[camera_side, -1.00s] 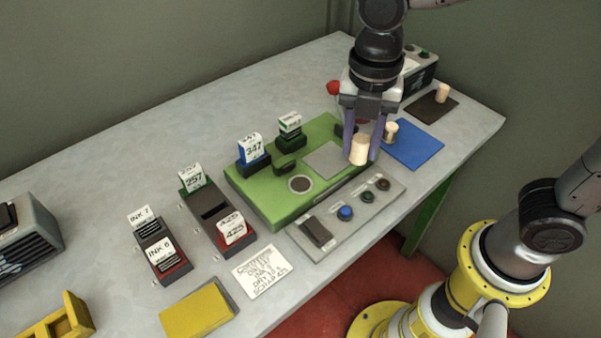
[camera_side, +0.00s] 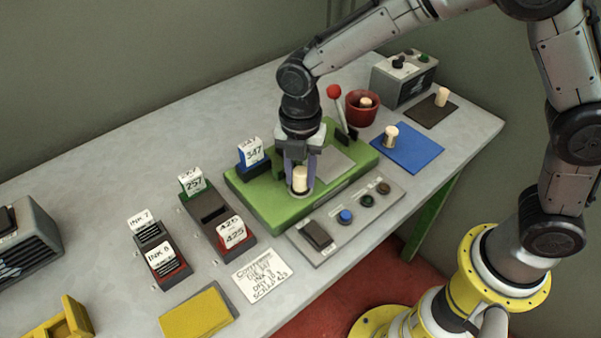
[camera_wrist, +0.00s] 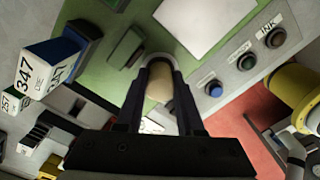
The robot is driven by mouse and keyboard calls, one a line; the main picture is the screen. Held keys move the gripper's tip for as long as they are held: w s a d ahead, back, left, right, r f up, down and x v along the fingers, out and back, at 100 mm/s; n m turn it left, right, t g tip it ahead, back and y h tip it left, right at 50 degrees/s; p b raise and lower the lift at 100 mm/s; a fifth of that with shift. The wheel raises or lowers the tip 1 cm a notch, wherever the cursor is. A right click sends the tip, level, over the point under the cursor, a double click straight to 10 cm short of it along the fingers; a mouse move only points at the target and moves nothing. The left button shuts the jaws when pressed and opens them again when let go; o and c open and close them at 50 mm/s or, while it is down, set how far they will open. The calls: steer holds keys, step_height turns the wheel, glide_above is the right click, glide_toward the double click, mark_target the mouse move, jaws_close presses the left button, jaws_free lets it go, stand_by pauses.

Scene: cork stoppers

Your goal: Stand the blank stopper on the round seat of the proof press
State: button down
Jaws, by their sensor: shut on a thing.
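The blank stopper (camera_side: 300,180) is a plain pale cork cylinder held upright between the two fingers of my gripper (camera_side: 301,172). My gripper is shut on it directly over the round seat (camera_side: 291,193) of the green proof press (camera_side: 258,209). In the wrist view the stopper (camera_wrist: 159,86) lies between the dark fingers, and the pale rim of the seat (camera_wrist: 157,56) shows around its far end. The stopper hides most of the seat. I cannot tell whether its base touches the seat or is just above it.
The press lever with a red knob (camera_side: 334,92) stands behind right of my gripper. Other stoppers are on the blue mat (camera_side: 416,151), in the red bowl (camera_side: 352,112) and on the dark mat (camera_side: 424,112). Number-card blocks (camera_side: 251,151) stand close on the left; a button panel (camera_side: 345,233) lies in front.

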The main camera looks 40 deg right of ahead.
mark_target(300, 171)
steer(key=shift+f, duration=0.25)
steer(key=c, duration=0.5)
jaws_free()
steer(key=shift+r, duration=0.1)
step_height(300, 171, up, 12)
steer(key=s+d+r+m+t, duration=0.2)
steer(key=s+d+r+m, duration=0.25)
steer(key=d+m, duration=0.2)
steer(key=shift+s+d+f+m+t, duration=0.2)
steer(key=shift+s+d+m+t, duration=0.4)
steer(key=shift+s+d+m, duration=1.9)
steer(key=shift+s+d+f+m+t, duration=0.25)
steer(key=shift+s+d+m+t, duration=0.35)
steer(key=shift+s+d+m, duration=1.9)
steer(key=shift+s+d+f+m+t, duration=0.2)
steer(key=shift+s+d+m+t, duration=0.7)
steer(key=shift+s+m, duration=2.85)
